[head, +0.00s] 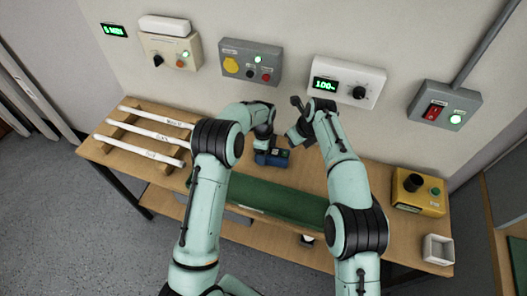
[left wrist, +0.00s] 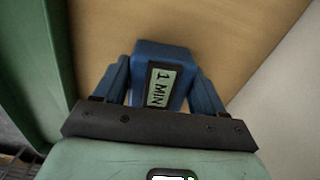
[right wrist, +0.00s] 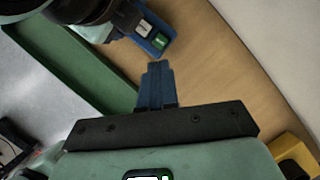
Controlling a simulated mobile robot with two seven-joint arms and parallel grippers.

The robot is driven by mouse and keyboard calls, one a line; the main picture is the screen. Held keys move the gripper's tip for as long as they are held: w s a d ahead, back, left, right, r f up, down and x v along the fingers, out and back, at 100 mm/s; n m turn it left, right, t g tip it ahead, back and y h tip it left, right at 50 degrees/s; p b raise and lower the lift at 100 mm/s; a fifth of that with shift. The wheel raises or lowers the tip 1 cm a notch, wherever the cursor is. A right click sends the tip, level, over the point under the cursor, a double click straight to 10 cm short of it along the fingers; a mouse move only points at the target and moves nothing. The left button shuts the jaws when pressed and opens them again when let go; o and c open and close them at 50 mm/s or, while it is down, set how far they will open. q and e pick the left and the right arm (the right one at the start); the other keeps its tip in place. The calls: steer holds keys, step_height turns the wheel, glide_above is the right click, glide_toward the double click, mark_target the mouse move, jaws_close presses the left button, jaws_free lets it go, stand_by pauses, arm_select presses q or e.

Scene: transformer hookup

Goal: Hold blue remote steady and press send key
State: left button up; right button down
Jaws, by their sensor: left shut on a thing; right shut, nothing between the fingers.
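The blue remote (head: 273,157) stands on the wooden bench, behind the green tray. In the left wrist view the remote (left wrist: 178,55) sits between my left fingers and shows a "1 MIN" label. My left gripper (head: 264,146) is shut on it. In the right wrist view the remote (right wrist: 153,34) shows a green key (right wrist: 160,41) on its upper face; I take this for the send key. My right gripper (right wrist: 157,66) is shut and empty, apart from the remote. In the head view it is right of the remote, its tips hard to make out.
The green tray (head: 265,200) lies in front of the remote. White tubes (head: 150,134) rest on a wooden rack at left. A yellow box (head: 419,192) and a white open box (head: 438,249) are at right. Several control boxes hang on the wall behind.

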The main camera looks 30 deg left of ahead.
mark_target(286, 155)
steer(key=a+n+t+y, duration=0.1)
steer(key=n, duration=0.1)
steer(key=a+r+n+t+y, duration=0.1)
steer(key=n, duration=0.1)
steer(key=w+a+r+n+t+y, duration=0.1)
steer(key=n+y, duration=0.1)
steer(key=shift+n+t, duration=0.3)
steer(key=shift+f, duration=0.1)
steer(key=shift+f, duration=4.35)
steer(key=shift+f, duration=0.4)
